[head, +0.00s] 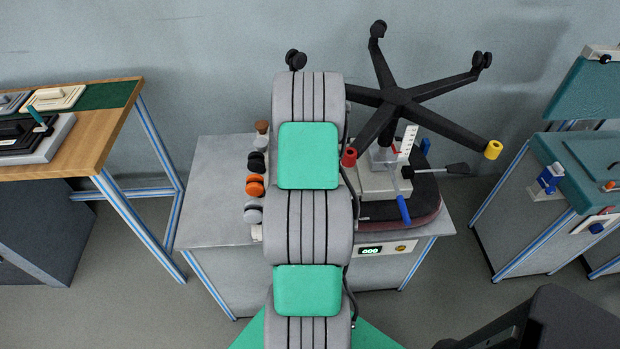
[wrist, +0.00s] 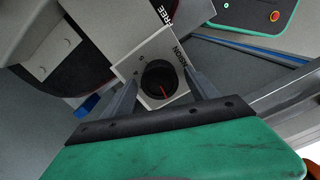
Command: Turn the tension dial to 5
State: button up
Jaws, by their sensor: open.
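The tension dial (wrist: 160,81) is a round black knob with a red pointer on a pale plate (wrist: 178,48), in the wrist view. The pointer slants toward the lower right of that picture. My gripper (wrist: 158,84) is open, with one grey finger on either side of the dial. I cannot tell whether the fingers touch it. In the head view my arm hides the gripper and the dial. The upturned chair's black star base (head: 398,97) stands above its mechanism (head: 380,183).
The chair lies on a grey table (head: 220,190) with several casters (head: 255,186) to its left. A wooden bench (head: 100,120) stands left and a teal-topped station (head: 560,150) right.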

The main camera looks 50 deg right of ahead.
jog(key=shift+f, duration=0.1)
jog(key=c, duration=1.4)
